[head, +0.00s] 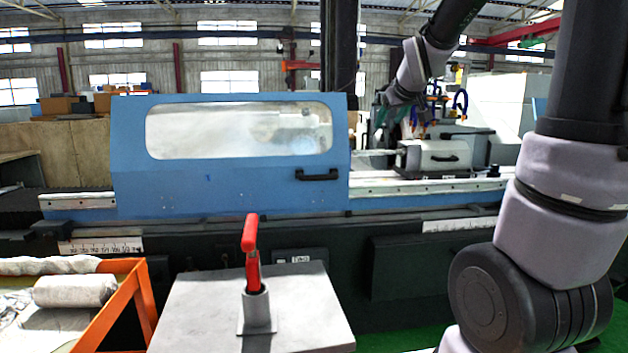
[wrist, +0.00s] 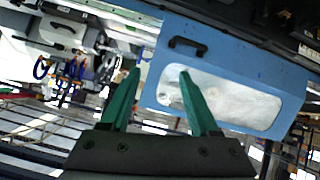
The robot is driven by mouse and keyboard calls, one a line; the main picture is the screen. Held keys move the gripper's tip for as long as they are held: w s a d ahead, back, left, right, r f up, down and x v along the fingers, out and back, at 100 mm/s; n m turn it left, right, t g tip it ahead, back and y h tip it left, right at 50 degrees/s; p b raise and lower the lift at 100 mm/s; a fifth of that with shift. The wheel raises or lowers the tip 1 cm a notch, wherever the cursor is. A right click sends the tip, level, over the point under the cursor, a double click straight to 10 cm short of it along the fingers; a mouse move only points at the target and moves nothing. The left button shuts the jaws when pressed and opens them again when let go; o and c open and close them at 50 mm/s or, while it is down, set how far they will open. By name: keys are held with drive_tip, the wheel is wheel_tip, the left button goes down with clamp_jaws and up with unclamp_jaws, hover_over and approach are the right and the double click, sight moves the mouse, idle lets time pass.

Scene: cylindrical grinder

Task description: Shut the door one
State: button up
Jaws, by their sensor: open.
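The blue sliding door (head: 230,185) with a wide clear window stands over the left and middle of the grinder. Its black handle (head: 317,175) is near the lower right corner. To the right of the door the machine is uncovered. The door also shows, turned over, in the wrist view (wrist: 225,58), with its handle (wrist: 188,46). My gripper (wrist: 158,72) has two green fingers, spread apart with nothing between them. In the head view my gripper (head: 383,120) is up and to the right of the door, apart from the handle.
A grey tailstock unit (head: 440,156) with a black handle sits on the rail right of the door. In front stand a grey box (head: 195,310) with a red lever (head: 252,255) and an orange-edged bin (head: 115,300) holding a roll.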

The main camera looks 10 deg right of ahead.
sight(321, 178)
drive_tip(key=w+f+n+t, duration=0.1)
drive_tip(key=w+f+n, duration=0.2)
drive_tip(key=w, duration=0.5)
drive_tip(key=w+f+n+t, duration=0.1)
drive_tip(key=w+f+n, duration=0.15)
drive_tip(key=w, duration=0.45)
drive_tip(key=w+a+f+n+t+y, duration=0.1)
drive_tip(key=w+a+f+n+y, duration=0.2)
drive_tip(key=w+a+f+n, duration=0.5)
drive_tip(key=w+a+f+n+t+y, duration=0.1)
drive_tip(key=w+f+n+y, duration=0.4)
drive_tip(key=f, duration=0.6)
drive_tip(key=shift+n+h, duration=0.55)
drive_tip(key=shift+h, duration=0.05)
drive_tip(key=x, duration=1.1)
drive_tip(key=shift+w, duration=0.25)
clamp_jaws()
drive_tip(key=shift+f, duration=0.1)
